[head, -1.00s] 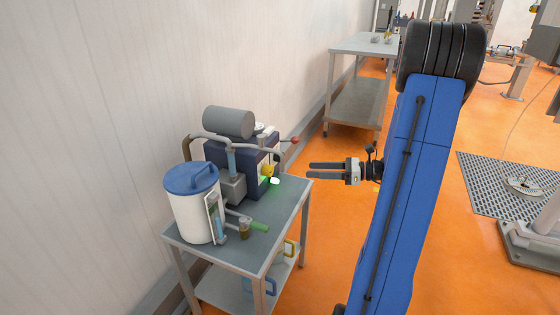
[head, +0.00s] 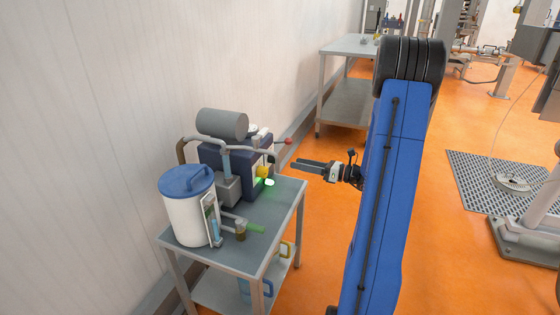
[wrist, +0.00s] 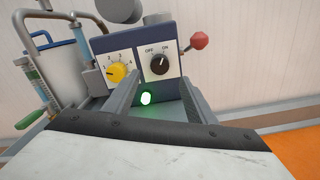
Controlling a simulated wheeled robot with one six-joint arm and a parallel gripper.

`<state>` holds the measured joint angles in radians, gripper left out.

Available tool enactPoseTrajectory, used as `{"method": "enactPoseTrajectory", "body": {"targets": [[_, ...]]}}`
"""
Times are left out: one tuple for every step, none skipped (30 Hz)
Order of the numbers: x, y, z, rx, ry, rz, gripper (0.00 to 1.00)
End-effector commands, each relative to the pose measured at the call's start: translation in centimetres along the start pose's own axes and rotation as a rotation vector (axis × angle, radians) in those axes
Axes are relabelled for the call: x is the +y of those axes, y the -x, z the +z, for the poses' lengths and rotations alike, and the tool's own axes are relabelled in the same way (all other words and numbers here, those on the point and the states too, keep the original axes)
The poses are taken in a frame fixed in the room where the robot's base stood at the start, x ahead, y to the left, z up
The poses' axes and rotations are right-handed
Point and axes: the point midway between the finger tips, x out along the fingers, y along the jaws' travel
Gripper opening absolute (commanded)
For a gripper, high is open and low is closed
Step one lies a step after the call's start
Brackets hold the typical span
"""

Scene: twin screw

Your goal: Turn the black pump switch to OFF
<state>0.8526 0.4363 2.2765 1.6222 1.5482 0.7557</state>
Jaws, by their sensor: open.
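The black pump switch (wrist: 159,65) is a round knob on a white plate marked OFF at left and ON at right, in the wrist view. Its pointer mark leans up and right, towards ON. The blue pump box (head: 222,160) stands on the grey cart; in the head view the switch is too small to make out. My gripper (head: 297,168) is open and empty, to the right of the pump box and apart from it. In the wrist view its two fingers (wrist: 158,84) reach towards the panel, one on each side below the switch.
A yellow dial (wrist: 116,72) sits left of the switch, a lit green lamp (wrist: 146,98) below it, and a red-knobbed lever (wrist: 199,40) to its right. A white canister (head: 188,215) with a blue lid shares the cart (head: 285,205). Floor right of the cart is clear.

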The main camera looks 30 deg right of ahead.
Motion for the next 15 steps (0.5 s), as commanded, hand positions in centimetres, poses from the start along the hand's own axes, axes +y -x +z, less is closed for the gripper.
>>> {"method": "enactPoseTrajectory", "body": {"targets": [[0.1, -0.9, -0.1, 0.002, 0.0, 0.004, 0.51], [0.1, -1.4, -0.1, 0.002, 0.0, 0.003, 0.51], [0.0, -2.0, 0.0, 0.002, 0.0, 0.002, 0.51], [0.1, -2.5, -0.1, 0.002, 0.0, 0.003, 0.51], [0.1, -3.0, -0.1, 0.002, 0.0, 0.004, 0.51], [0.1, -3.6, 0.0, 0.001, 0.0, 0.003, 0.51], [0.1, -4.1, 0.0, 0.001, 0.0, 0.003, 0.51], [0.1, -4.6, -0.1, 0.002, 0.001, 0.004, 0.51], [0.1, -5.2, -0.1, 0.002, 0.001, 0.003, 0.51], [0.1, -5.6, 0.0, 0.002, 0.0, 0.002, 0.51], [0.1, -6.0, -0.1, 0.002, 0.0, 0.003, 0.51], [0.1, -6.5, -0.1, 0.002, 0.0, 0.003, 0.51], [0.1, -6.9, -0.1, 0.002, 0.0, 0.002, 0.51], [0.1, -7.2, 0.0, 0.001, 0.0, 0.002, 0.51], [0.1, -7.6, 0.0, 0.001, 0.0, 0.002, 0.51]]}}
